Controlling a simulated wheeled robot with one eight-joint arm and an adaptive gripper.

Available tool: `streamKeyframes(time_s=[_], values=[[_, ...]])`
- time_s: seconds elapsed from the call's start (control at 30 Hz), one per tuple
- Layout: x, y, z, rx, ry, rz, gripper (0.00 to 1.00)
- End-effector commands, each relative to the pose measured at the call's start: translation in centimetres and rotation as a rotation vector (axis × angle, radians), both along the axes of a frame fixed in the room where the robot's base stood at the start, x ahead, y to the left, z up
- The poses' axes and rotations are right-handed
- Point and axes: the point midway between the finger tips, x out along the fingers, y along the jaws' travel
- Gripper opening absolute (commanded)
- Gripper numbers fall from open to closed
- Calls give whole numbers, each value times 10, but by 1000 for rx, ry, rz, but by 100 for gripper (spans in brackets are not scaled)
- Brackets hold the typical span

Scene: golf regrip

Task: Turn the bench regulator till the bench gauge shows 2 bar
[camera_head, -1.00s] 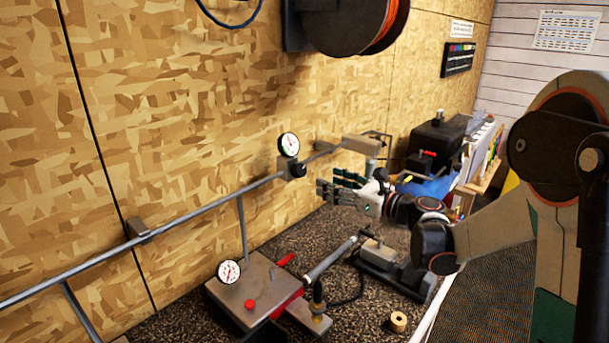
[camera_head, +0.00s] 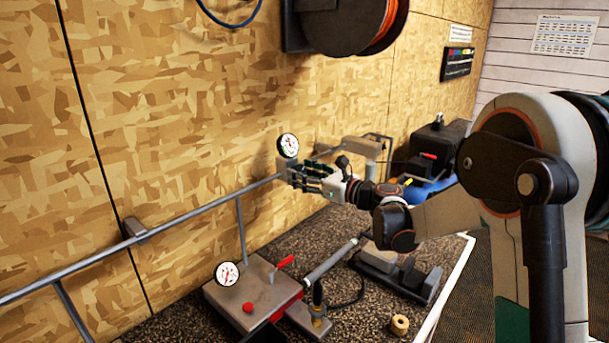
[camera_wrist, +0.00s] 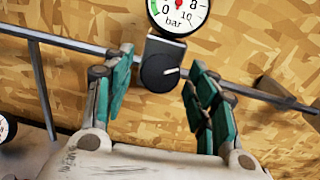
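In the head view my gripper (camera_head: 308,172) is at the regulator and hides the knob.
A second gauge (camera_head: 227,273) stands on a metal box with a red lever (camera_head: 285,262) and a red button (camera_head: 248,307). The pipe (camera_head: 190,218) runs along the wooden wall. A brass ring (camera_head: 400,324) and a clamp-like fixture (camera_head: 390,270) are on the bench.

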Motion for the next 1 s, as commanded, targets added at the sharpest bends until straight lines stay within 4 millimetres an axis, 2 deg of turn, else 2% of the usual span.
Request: streamKeyframes(time_s=[0.03, 0.13, 0.17, 0.57, 1.0], values=[[0, 0, 0, 0, 0, 0, 36], [0, 0, 0, 0, 0, 0, 14], [0, 0, 0, 0, 0, 0, 10], [0, -1, 0, -34, -34, 24, 10], [3, -3, 2, -229, -230, 163, 10]])
